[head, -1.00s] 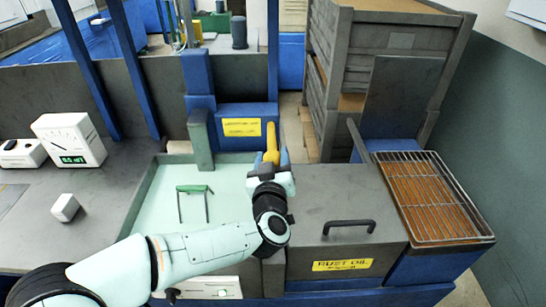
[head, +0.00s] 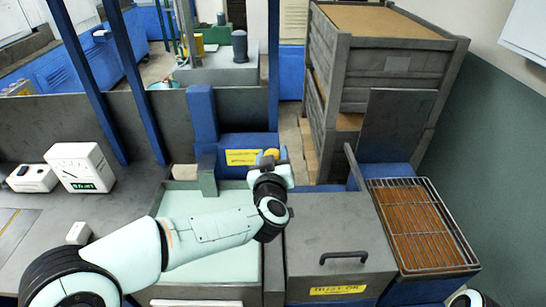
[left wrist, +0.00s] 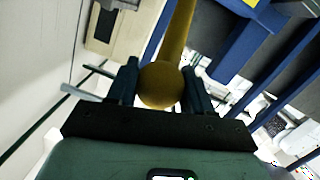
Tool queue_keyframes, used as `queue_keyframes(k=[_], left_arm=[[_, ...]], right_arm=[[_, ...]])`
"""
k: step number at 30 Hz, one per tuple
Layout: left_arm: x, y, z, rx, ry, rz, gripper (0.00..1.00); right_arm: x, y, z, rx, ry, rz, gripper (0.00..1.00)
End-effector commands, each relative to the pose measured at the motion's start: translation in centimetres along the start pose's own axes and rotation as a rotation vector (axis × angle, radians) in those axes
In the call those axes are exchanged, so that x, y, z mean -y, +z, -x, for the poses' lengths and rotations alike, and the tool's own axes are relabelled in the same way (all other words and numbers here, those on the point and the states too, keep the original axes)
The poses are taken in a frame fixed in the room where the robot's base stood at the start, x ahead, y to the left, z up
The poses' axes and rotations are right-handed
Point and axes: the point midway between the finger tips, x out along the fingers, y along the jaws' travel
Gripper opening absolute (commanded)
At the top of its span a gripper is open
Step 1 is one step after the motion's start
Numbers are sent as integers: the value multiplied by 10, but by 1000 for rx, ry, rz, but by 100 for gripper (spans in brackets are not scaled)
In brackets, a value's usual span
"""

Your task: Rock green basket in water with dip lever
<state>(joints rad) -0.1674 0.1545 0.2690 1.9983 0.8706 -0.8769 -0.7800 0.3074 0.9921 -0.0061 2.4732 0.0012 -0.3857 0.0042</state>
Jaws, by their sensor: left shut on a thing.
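The dip lever is yellow; a little of it (head: 271,153) shows behind my left gripper (head: 270,172) in the head view, beside a blue housing with a yellow label. In the left wrist view, the yellow shaft (left wrist: 177,40) ends in a round knob (left wrist: 160,85) between the two dark fingers, and my left gripper (left wrist: 160,92) is shut on it. The water tank (head: 228,265) holds pale green liquid under my left forearm. The green basket cannot be made out in the head view; my arm covers part of the tank. My right gripper does not show.
A grey lidded box (head: 335,225) with a black handle stands right of the tank. A wire rack (head: 410,225) over a brown tray is farther right. Stacked grey crates (head: 385,75) rise behind. A white meter box (head: 80,167) stands on the left bench.

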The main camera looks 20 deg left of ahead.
Motion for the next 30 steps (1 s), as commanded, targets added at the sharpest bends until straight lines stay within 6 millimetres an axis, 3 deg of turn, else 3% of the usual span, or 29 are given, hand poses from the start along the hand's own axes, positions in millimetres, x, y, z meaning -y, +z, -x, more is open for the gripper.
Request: queue_keyframes(k=[2,3,5,17,30], left_arm=[[-2,-8,0,-18,2,2,0],[-2,-8,0,-18,2,2,60],[-2,-8,0,-17,2,2,75],[-1,-3,10,-8,3,1,75],[-1,-3,101,-12,5,2,75]], right_arm=[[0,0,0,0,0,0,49],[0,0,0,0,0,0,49],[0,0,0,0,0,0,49],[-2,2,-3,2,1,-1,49],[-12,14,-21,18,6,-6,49]])
